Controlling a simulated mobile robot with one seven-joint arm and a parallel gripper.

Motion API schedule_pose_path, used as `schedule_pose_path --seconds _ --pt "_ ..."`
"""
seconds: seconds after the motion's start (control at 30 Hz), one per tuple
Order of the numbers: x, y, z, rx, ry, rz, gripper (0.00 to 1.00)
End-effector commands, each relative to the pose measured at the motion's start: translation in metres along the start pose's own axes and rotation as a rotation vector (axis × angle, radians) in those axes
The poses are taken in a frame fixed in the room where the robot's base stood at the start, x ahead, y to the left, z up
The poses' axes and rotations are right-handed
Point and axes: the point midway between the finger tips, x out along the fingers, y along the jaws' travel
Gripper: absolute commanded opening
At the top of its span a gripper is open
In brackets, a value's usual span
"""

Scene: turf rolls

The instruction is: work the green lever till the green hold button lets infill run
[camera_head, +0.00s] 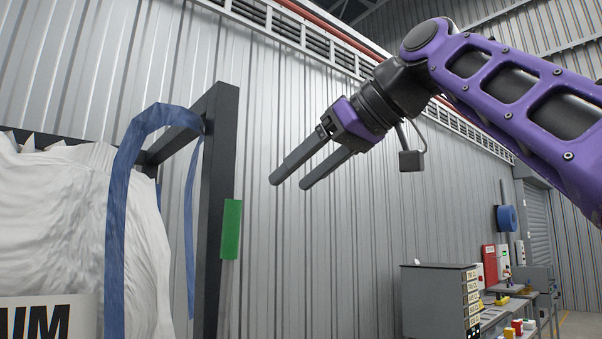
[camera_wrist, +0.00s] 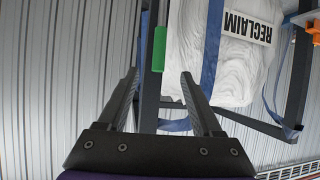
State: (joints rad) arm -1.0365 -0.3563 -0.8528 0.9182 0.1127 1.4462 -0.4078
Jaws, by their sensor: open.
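The green lever (camera_head: 231,229) shows as a green grip beside the dark upright post of a frame, left of centre in the head view. It also shows in the wrist view (camera_wrist: 159,48), upper middle. My gripper (camera_head: 288,183) is open and empty, up and to the right of the lever in the head view, apart from it. In the wrist view my gripper (camera_wrist: 159,76) has its two fingers spread, with the green grip beyond the tips and roughly between them. I cannot make out a green hold button in either view.
A dark frame (camera_head: 221,150) holds a white bulk bag (camera_head: 75,210) with blue straps (camera_head: 118,200); its label reads RECLAIM, upside down, in the wrist view. An orange part (camera_wrist: 312,28) is at that view's right edge. A grey cabinet (camera_head: 432,300) and benches stand lower right.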

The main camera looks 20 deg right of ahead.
Motion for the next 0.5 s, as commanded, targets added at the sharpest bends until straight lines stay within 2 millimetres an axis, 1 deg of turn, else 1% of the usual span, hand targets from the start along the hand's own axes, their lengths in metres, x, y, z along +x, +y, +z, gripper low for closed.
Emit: schedule_pose_path --seconds 0.03,0.17,0.2,0.27,0.3,0.37,0.4,0.5 --pt "0.0 0.0 0.0 0.0 0.0 0.0 0.63" --pt "0.003 0.002 0.005 -0.036 0.014 -0.004 0.4" --pt "0.005 0.003 0.008 -0.07 0.027 -0.006 0.33" --pt "0.008 0.005 0.015 -0.148 0.058 -0.01 0.22" --pt "0.011 0.006 0.02 -0.214 0.085 -0.011 0.15" --pt "0.015 0.008 0.028 -0.331 0.134 -0.006 0.04" --pt "0.017 0.009 0.033 -0.416 0.169 0.003 0.0" --pt "0.022 0.01 0.046 -0.632 0.254 0.041 0.0"
